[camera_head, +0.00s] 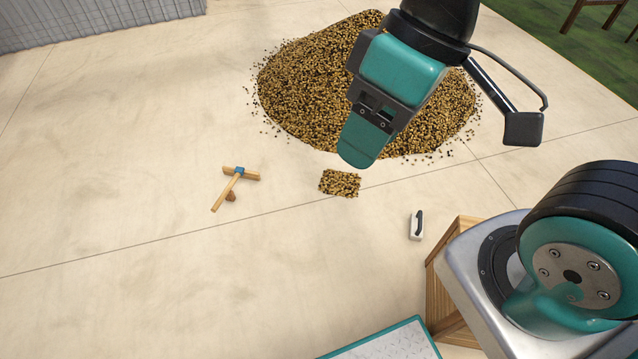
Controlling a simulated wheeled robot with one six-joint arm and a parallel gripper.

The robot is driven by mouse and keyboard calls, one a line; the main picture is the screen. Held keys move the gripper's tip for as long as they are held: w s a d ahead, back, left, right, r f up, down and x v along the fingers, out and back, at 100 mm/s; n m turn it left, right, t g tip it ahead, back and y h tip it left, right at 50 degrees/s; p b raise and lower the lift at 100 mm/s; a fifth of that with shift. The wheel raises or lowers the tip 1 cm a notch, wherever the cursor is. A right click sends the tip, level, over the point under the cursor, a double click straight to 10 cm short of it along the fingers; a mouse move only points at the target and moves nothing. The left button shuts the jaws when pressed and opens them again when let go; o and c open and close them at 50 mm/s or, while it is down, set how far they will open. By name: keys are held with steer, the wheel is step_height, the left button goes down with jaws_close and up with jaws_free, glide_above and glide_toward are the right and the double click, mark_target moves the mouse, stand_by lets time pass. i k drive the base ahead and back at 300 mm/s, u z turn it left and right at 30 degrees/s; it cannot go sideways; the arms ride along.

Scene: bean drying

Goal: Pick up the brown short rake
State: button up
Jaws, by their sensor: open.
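A short T-shaped wooden rake (226,193) lies on the pale floor left of centre. Its light brown handle points down-left, and a blue joint sits where it meets the short crossbar. One teal finger is plain; the other is hidden.
A large bean heap (310,100) lies behind my gripper, with a small bean patch (340,183) nearer. A white-and-black hand tool (416,226) lies by a wooden crate (438,270). A teal-edged panel (385,345) is at the bottom. The floor around the rake is clear.

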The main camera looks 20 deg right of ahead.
mark_target(229, 194)
steer(key=u, duration=0.05)
steer(key=k, duration=0.35)
steer(key=u, duration=0.65)
steer(key=i, duration=1.55)
steer(key=z, duration=0.55)
steer(key=i, duration=0.4)
steer(key=z, duration=0.2)
